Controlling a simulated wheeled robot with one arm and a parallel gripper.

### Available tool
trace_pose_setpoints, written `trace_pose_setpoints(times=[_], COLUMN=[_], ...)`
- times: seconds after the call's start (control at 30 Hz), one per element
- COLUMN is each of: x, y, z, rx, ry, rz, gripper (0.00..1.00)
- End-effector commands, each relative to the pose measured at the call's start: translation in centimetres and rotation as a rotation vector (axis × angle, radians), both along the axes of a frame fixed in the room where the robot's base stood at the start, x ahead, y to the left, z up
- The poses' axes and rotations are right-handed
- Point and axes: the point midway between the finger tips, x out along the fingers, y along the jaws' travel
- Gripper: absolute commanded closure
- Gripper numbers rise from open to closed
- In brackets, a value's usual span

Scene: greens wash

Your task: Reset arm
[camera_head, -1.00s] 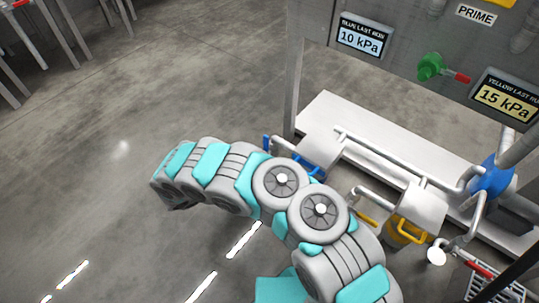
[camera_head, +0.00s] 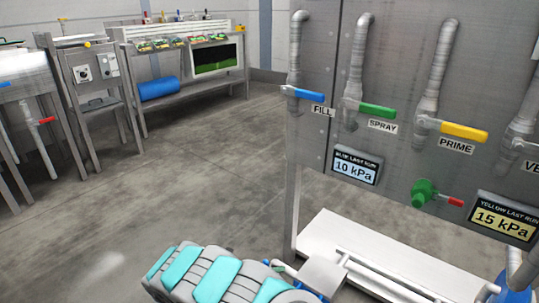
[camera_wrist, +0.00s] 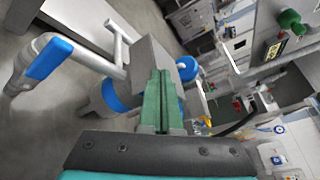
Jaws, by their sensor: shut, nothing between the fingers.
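My gripper (camera_wrist: 160,78) shows in the wrist view, its two green fingers pressed together with nothing between them. The fingers point toward a grey block and blue-trimmed pipework, and I cannot tell whether they touch anything. In the head view only part of my arm shows at the bottom edge, grey with teal panels.
A white platform (camera_head: 335,234) with pipes stands right of my arm, below a grey panel with blue (camera_head: 303,93), green (camera_head: 378,110) and yellow (camera_head: 464,131) valve handles. In the wrist view, a blue-handled pipe (camera_wrist: 48,58) is left of my fingers. Open floor lies left.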

Motion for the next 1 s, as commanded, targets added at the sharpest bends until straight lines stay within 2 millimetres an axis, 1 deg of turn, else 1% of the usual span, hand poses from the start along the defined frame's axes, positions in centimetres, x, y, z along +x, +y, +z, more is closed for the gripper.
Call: trace_pose_setpoints(times=[0.03,0.1,0.17,0.2,0.27,0.3,0.37,0.4,0.5,0.57,0.7,0.83,1.0], x=[0.0,-0.1,-0.6,-0.9,-1.6,-2.0,-2.9,-3.6,-5.5,-6.7,-9.8,-13.0,-17.2], y=[-1.7,-3.8,-5.6,-6.8,-8.4,-9.5,-11.0,-12.0,-14.3,-15.5,-17.9,-19.5,-20.8], z=[2.2,4.5,6.4,7.6,9.2,10.4,11.9,13.0,15.3,16.5,19.1,21.0,23.0], rx=[0.024,0.064,0.096,0.117,0.149,0.172,0.203,0.222,0.273,0.301,0.367,0.427,0.497], ry=[-0.048,-0.118,-0.175,-0.214,-0.272,-0.313,-0.372,-0.412,-0.510,-0.567,-0.705,-0.828,-0.984], rz=[-0.052,-0.125,-0.187,-0.229,-0.291,-0.334,-0.398,-0.440,-0.549,-0.615,-0.769,-0.913,-1.104], gripper=[1.00,1.00,1.00,1.00,1.00,1.00,1.00,1.00,1.00,1.00,1.00,1.00,1.00])
